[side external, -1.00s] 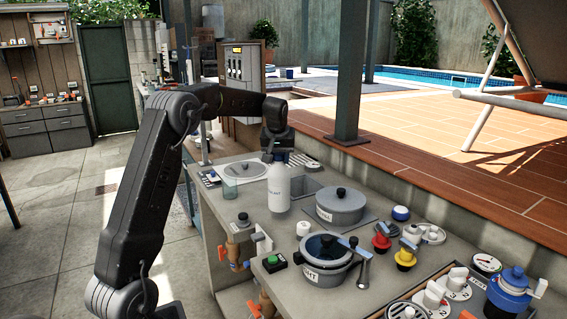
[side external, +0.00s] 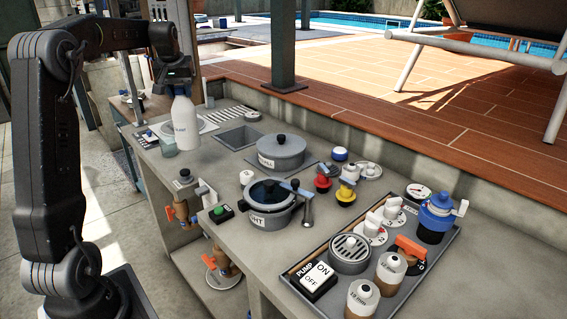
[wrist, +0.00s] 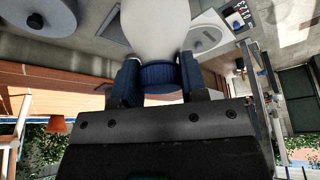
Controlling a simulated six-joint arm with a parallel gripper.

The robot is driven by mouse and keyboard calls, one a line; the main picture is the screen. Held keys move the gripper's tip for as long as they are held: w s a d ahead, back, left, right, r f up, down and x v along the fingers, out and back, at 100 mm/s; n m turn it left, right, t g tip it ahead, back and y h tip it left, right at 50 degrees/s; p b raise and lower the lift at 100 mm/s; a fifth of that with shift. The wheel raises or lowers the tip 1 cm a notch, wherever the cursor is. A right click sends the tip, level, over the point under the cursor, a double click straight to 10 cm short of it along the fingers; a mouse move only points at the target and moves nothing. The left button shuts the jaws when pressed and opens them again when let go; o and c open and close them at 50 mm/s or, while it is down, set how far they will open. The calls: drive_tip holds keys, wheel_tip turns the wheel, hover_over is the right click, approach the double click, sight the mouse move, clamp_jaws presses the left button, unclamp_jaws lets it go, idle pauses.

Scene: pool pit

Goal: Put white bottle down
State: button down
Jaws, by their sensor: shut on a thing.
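The white bottle (side external: 185,122) stands upright over the far left part of the counter, in front of the round inset plate and left of the sink. I cannot tell whether its base touches the counter. My gripper (side external: 180,90) is above the bottle and shut on its top. The wrist view shows the blue fingers of my gripper (wrist: 160,80) on both sides of the bottle's neck, with the white body (wrist: 157,28) beyond them.
A second pot (side external: 269,205) with a dark lid is nearer. Several valves and knobs crowd the right side. Bare counter (side external: 205,175) lies in front of the bottle.

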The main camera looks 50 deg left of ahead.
drive_tip(key=w+d+m+t+h, duration=0.1)
drive_tip(key=w+d+m, duration=0.2)
drive_tip(key=w+d, duration=0.3)
drive_tip(key=w+d+m+h, duration=0.1)
drive_tip(key=w+d+m, duration=0.15)
drive_tip(key=w, duration=0.65)
drive_tip(key=w+d+m+h, duration=0.1)
drive_tip(key=w+d+m, duration=0.2)
drive_tip(key=w+d, duration=0.35)
drive_tip(key=w+d+m+h, duration=0.1)
drive_tip(key=w+d+m, duration=0.15)
drive_tip(key=d, duration=0.75)
wheel_tip(320, 180, down, 10)
drive_tip(key=shift+w+f+t, duration=0.15)
drive_tip(key=shift+w+t, duration=0.25)
drive_tip(key=shift+f, duration=0.15)
drive_tip(key=c, duration=0.7)
unclamp_jaws()
drive_tip(key=shift+f, duration=0.1)
drive_tip(key=shift+o, duration=0.2)
drive_tip(key=v, duration=1.2)
drive_tip(key=shift+d+r, duration=0.15)
drive_tip(key=shift+r, duration=0.1)
